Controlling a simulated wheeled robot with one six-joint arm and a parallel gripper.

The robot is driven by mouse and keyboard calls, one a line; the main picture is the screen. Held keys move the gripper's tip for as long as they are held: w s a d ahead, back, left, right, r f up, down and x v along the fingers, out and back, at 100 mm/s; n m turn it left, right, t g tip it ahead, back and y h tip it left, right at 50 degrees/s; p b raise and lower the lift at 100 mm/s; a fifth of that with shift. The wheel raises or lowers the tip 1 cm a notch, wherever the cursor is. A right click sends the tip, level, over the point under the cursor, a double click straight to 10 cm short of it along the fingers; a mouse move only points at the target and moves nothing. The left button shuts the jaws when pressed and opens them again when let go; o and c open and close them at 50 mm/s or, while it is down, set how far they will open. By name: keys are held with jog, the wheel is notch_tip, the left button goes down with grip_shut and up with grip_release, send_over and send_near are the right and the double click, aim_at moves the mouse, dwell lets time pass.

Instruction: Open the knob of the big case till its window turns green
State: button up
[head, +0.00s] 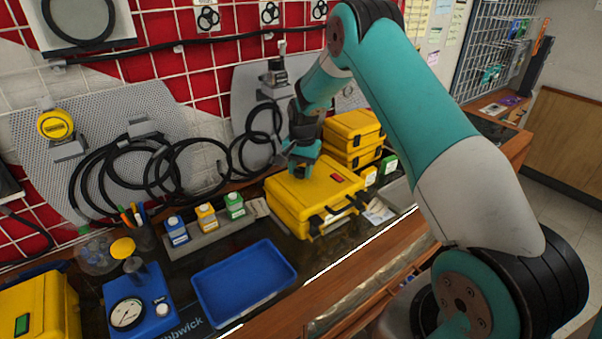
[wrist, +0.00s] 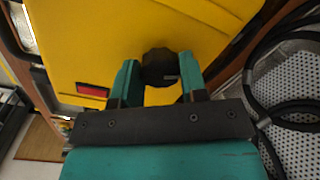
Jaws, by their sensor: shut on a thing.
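The big yellow case (head: 293,200) lies on the bench, and its lid fills much of the wrist view (wrist: 100,45). Its small window (head: 337,177) is red, and it also shows red in the wrist view (wrist: 92,90). The dark round knob (wrist: 158,66) is on the lid, between the two teal fingers of my gripper (wrist: 158,78). My gripper is shut on the knob. In the head view my gripper (head: 300,160) reaches down onto the back left of the lid and hides the knob.
Stacked smaller yellow cases (head: 355,132) stand behind the big case. A blue tray (head: 243,283) and a blue gauge box (head: 140,305) are at the front left. Small coloured bottles (head: 206,216) stand left of the case. Black hoses (head: 175,165) hang on the wall behind.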

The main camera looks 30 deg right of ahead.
aim_at(303, 168)
jog(key=n+b, duration=0.2)
jog(key=n, duration=0.4)
jog(key=shift+n, duration=0.3)
jog(key=n+b, duration=0.1)
jog(key=n, duration=0.5)
jog(key=shift+w+d+r+b, duration=0.1)
jog(key=shift+b, duration=0.3)
jog(key=shift+n, duration=0.4)
jog(key=o, duration=0.9)
jog(key=r+b, duration=0.1)
jog(key=r, duration=0.4)
jog(key=r+b, duration=0.1)
jog(key=r, duration=1.1)
jog(key=shift+d+r+b, duration=0.2)
jog(key=shift+d+b, duration=0.15)
jog(key=shift+b, duration=0.05)
